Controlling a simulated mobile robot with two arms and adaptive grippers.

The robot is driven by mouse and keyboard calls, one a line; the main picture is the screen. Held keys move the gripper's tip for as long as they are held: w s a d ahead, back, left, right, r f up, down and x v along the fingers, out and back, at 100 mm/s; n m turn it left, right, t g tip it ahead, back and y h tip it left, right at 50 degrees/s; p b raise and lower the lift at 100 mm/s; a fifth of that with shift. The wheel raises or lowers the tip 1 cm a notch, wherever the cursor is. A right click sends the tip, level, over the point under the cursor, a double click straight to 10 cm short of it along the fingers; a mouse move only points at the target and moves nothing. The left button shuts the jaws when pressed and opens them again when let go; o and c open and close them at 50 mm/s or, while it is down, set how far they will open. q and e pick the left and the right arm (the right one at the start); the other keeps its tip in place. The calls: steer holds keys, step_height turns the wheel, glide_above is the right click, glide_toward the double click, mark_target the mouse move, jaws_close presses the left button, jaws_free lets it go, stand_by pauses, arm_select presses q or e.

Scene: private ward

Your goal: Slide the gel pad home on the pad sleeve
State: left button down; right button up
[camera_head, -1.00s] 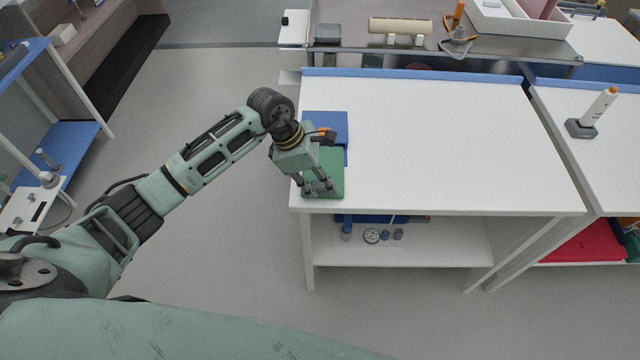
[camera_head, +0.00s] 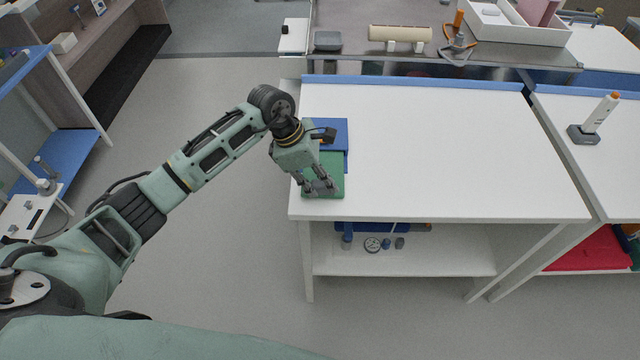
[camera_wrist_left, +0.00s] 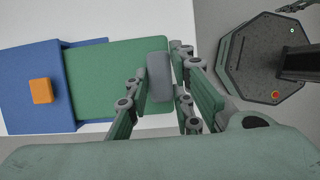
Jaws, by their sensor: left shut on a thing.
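The green gel pad (camera_head: 333,163) lies flat on the white table near its front left corner. Its far end is in or under the blue pad sleeve (camera_head: 336,131), which lies behind it; the wrist view cannot settle how deep. In the left wrist view the sleeve (camera_wrist_left: 22,92) is at left with an orange block (camera_wrist_left: 41,91) on it, and the green pad (camera_wrist_left: 105,75) runs right from it. My left gripper (camera_head: 321,187) is shut on the grey grip block (camera_wrist_left: 160,77) at the pad's near end. My right gripper is not in view.
The white table (camera_head: 440,150) is bare to the right of the pad. A blue strip (camera_head: 420,83) edges its back. Small items, including a round gauge (camera_head: 372,245), stand on the lower shelf. A white bottle (camera_head: 600,112) in a grey stand is on the neighbouring table.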

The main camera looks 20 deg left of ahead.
arm_select(q)
steer(key=shift+w+a+b, duration=0.45)
steer(key=shift+w+b, duration=0.9)
steer(key=shift+w, duration=0.2)
steer(key=shift+w+a+b, duration=0.45)
steer(key=shift+w+b, duration=0.95)
steer(key=shift+w, duration=0.15)
steer(key=shift+w+a+b, duration=0.45)
steer(key=shift+w+b, duration=0.9)
steer(key=shift+w, duration=0.2)
steer(key=c, duration=2)
jaws_free()
steer(key=shift+w, duration=0.1)
steer(key=o, duration=0.5)
steer(key=shift+o, duration=0.2)
steer(key=v, duration=1.2)
